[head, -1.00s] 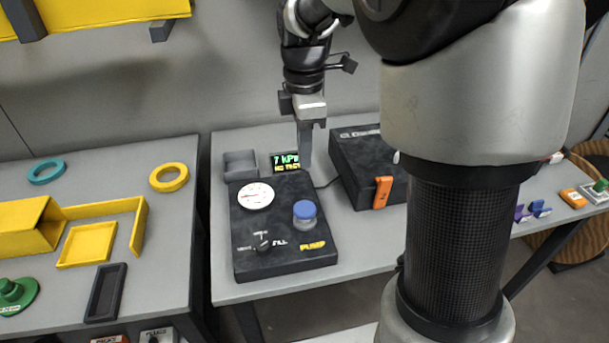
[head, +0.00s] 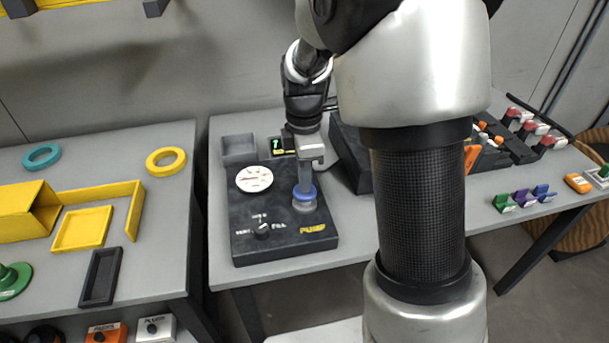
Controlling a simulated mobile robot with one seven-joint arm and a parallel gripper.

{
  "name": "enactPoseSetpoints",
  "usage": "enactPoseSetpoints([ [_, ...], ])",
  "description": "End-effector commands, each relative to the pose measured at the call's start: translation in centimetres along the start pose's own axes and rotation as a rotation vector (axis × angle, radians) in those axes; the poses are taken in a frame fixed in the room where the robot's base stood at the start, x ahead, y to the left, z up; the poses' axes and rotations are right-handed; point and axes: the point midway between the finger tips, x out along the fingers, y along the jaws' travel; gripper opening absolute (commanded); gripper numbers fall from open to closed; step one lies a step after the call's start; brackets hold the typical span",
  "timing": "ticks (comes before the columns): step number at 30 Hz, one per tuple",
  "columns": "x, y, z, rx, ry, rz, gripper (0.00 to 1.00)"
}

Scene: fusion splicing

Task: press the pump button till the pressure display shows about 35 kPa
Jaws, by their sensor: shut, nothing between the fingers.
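The pump unit (head: 280,245) is a dark box on the right-hand table, with a white dial gauge (head: 254,179), a selector knob (head: 262,230) and a yellow PUMP label. The blue pump button (head: 304,201) stands on its right side. My gripper (head: 304,190) is shut and empty, pointing down with its fingertips at the top of the button; they look in contact, but how far the button is pressed I cannot tell. The pressure display (head: 281,146) at the back of the unit is mostly hidden by my gripper; only part of a green digit shows, so the reading cannot be read.
A grey open tray (head: 238,148) sits left of the display. A dark box (head: 350,155) stands behind my arm. On the left table are yellow trays, a yellow ring (head: 166,161) and a teal ring (head: 41,156). Small coloured clips (head: 524,198) lie at right.

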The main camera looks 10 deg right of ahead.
Motion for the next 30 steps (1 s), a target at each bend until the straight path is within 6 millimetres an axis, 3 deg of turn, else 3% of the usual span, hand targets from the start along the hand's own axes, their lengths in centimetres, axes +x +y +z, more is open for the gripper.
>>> enactPoseSetpoints([
  [5,0.1,0.0,0.0,0.000,0.000,0.000,0.00],
  [12,3.0,0.0,0.0,0.003,0.001,-0.001,0.00],
  [21,3.0,-0.1,0.0,0.000,0.000,-0.003,0.00],
  [26,2.2,-0.1,-0.3,-0.001,0.000,-0.004,0.00],
  [30,-0.2,0.2,-1.1,0.000,0.001,0.000,0.00],
])
